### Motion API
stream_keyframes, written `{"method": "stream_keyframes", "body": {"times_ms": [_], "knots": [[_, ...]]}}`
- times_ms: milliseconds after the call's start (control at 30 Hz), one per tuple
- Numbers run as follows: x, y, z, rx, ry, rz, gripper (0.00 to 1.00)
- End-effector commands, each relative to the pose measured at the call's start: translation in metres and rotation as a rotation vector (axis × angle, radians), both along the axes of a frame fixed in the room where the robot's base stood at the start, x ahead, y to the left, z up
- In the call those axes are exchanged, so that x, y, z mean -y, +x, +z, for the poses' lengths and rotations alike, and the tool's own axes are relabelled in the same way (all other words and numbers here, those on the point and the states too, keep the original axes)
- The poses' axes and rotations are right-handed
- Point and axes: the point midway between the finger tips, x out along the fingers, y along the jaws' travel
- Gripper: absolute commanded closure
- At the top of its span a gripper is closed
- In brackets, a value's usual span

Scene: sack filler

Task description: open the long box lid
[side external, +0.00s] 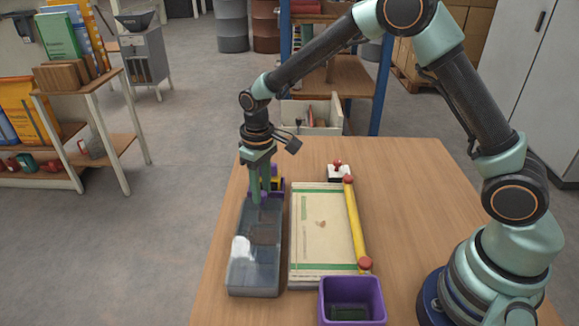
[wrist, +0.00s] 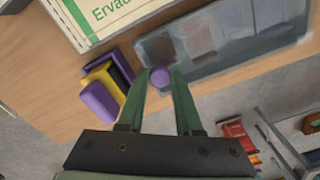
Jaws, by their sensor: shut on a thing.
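The long box (side external: 255,272) is grey and lies along the left side of the table. Its smoky, see-through lid shows darker shapes beneath it. In the wrist view the lid (wrist: 235,48) runs across the upper right, with a small round purple knob (wrist: 160,77) at its near end. My gripper (side external: 257,196) points down at the far end of the box. Its green fingers (wrist: 160,80) are shut on the knob, one on each side. The lid appears to lie on the box; I cannot tell whether there is a gap under it.
A printed sack (side external: 318,230) lies flat right of the box, with a yellow bar (side external: 355,222) with red ends along its right edge. A purple bin (side external: 351,300) stands in front. A purple and yellow holder (wrist: 108,88) sits close beside my gripper. The table's right side is clear.

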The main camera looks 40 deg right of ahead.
Motion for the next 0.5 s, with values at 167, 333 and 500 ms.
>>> {"method": "stream_keyframes", "body": {"times_ms": [167, 333, 500], "knots": [[-0.01, -0.01, 0.001, 0.0, 0.0, 0.003, 1.0], [-0.036, -0.036, 0.002, -0.001, 0.0, 0.006, 1.0], [-0.068, -0.068, 0.002, 0.001, 0.0, 0.008, 1.0]]}}
